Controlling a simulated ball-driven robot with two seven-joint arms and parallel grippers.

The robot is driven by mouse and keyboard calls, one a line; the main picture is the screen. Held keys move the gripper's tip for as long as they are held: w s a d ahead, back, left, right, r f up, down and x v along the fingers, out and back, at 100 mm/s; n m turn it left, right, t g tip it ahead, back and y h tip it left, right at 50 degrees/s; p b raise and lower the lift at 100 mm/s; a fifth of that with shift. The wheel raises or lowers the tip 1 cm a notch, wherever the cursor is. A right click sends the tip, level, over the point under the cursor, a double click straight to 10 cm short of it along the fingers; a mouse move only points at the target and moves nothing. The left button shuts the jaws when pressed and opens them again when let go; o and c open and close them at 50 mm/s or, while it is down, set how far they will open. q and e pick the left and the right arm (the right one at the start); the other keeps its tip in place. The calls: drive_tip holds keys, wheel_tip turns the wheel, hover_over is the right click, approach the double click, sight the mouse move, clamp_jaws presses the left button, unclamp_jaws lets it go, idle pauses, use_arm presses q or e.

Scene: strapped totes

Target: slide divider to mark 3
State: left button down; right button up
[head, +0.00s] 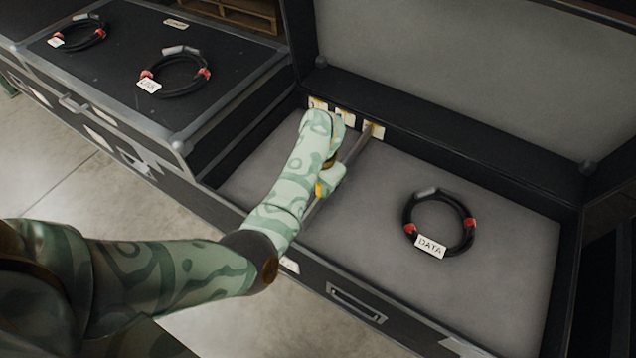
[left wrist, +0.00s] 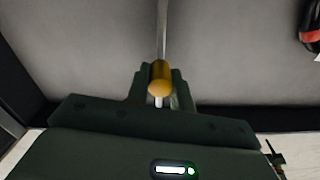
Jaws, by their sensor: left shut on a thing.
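The divider (head: 356,150) is a thin grey bar across the open case (head: 480,160), running from the back wall to the front wall. Its far end is at the rightmost of the pale mark labels (head: 376,131) on the back wall; two more labels (head: 318,103) show to the left, partly behind my arm. My left gripper (head: 325,187) is over the divider, shut on its yellow knob. In the left wrist view the knob (left wrist: 161,78) sits between the two fingers, with the divider (left wrist: 162,30) running away behind it. The mark numbers are unreadable. My right gripper is out of view.
A coiled black cable (head: 440,222) tagged DATA lies on the case floor, right of the divider, with clear floor between. The case lid (head: 480,60) stands open behind. A closed case (head: 130,70) at left carries two more coiled cables (head: 175,72).

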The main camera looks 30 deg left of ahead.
use_arm(q)
drive_tip(key=shift+d, duration=0.6)
drive_tip(key=c, duration=1.2)
unclamp_jaws()
drive_tip(key=shift+d, duration=0.2)
drive_tip(key=shift+a, duration=0.1)
